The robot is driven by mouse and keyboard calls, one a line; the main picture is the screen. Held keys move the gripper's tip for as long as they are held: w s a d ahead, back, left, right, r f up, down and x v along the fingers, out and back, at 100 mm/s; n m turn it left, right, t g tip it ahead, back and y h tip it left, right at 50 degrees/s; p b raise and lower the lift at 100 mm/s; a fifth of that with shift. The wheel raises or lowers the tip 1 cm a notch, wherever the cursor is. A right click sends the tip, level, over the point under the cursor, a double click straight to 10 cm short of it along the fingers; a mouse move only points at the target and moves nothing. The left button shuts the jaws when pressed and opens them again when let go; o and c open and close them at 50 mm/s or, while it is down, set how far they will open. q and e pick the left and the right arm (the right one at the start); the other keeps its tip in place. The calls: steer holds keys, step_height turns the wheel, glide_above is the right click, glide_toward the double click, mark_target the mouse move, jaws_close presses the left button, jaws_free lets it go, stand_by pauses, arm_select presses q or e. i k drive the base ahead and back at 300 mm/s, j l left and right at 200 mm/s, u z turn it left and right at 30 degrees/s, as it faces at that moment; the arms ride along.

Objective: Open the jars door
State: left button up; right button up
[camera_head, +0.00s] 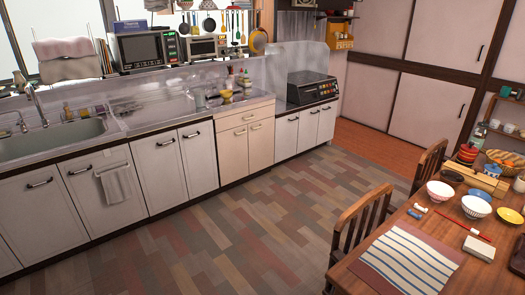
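Neither of my grippers is in view. Several white cabinet doors with dark handles line the counter, among them a left door (45,215), a door with a hanging towel (110,205) and a middle door (160,175). They all look shut. A beige cabinet (238,155) with a drawer above its doors stands right of them, also shut. Large pale closet panels (425,115) with dark handles stand at the back right, closed. I cannot tell from this view which door is the jars door, and no jars are clearly visible behind any door.
A wooden table (345,275) with bowls, chopsticks and a striped mat (410,258) fills the lower right, with wooden chairs (355,228) beside it. The tiled floor (215,240) between the table and cabinets is clear. A sink (60,140) and a stove (312,88) sit on the counter.

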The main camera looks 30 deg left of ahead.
mark_target(261, 133)
steer(key=i+j, duration=0.3)
steer(key=j, duration=0.3)
steer(key=i+j+u, duration=0.1)
steer(key=i+j, duration=0.25)
steer(key=j, duration=0.25)
steer(key=i+j+u, duration=0.1)
steer(key=i+j, duration=0.25)
steer(key=j, duration=0.2)
steer(key=i+j, duration=0.35)
steer(key=j, duration=0.2)
steer(key=i+j+u, duration=0.1)
steer(key=i+j, duration=0.25)
steer(key=j, duration=0.15)
steer(key=i+u, duration=0.1)
steer(key=i, duration=0.4)
steer(key=i+l, duration=0.2)
steer(key=i, duration=0.25)
steer(key=i+l+u, duration=0.15)
steer(key=i, duration=0.35)
steer(key=i+l+u, duration=0.1)
steer(key=i, duration=0.35)
